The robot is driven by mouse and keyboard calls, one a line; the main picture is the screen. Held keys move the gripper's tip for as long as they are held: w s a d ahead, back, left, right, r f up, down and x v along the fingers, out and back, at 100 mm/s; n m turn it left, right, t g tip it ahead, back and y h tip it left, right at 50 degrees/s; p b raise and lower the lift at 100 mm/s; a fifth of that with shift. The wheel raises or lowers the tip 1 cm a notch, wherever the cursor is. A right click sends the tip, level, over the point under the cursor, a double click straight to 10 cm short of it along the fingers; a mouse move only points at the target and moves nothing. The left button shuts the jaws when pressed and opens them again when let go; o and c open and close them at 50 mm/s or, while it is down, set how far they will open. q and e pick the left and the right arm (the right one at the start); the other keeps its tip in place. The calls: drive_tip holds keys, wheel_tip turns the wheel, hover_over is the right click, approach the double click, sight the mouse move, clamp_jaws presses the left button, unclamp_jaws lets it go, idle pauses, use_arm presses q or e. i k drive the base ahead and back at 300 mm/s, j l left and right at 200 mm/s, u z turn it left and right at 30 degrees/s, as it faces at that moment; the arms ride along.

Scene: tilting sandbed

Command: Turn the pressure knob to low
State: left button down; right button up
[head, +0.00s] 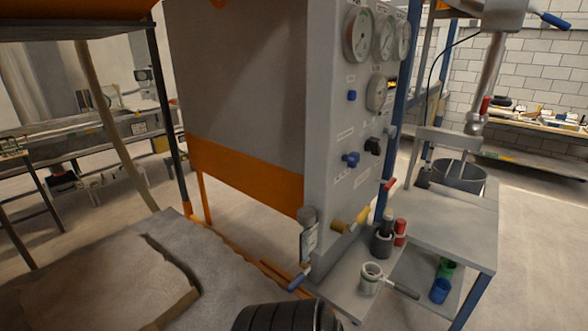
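A tall grey control panel (328,120) stands in the middle of the head view and carries several knobs. A small blue knob (351,95) sits below the gauges. A larger blue lobed knob (350,159) is lower down, with a black knob (373,146) to its right. Labels beside them are too small to read, so I cannot tell which is the pressure knob or where it is set. Round gauges (358,34) line the top of the panel.
A yellow-handled valve (361,217) and a red lever (388,184) stick out low on the panel. The sandbed (95,285) lies at lower left. Open floor shows at far right.

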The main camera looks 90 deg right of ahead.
sight(353, 159)
drive_tip(key=k+j+z, duration=0.1)
drive_tip(key=z, duration=3.05)
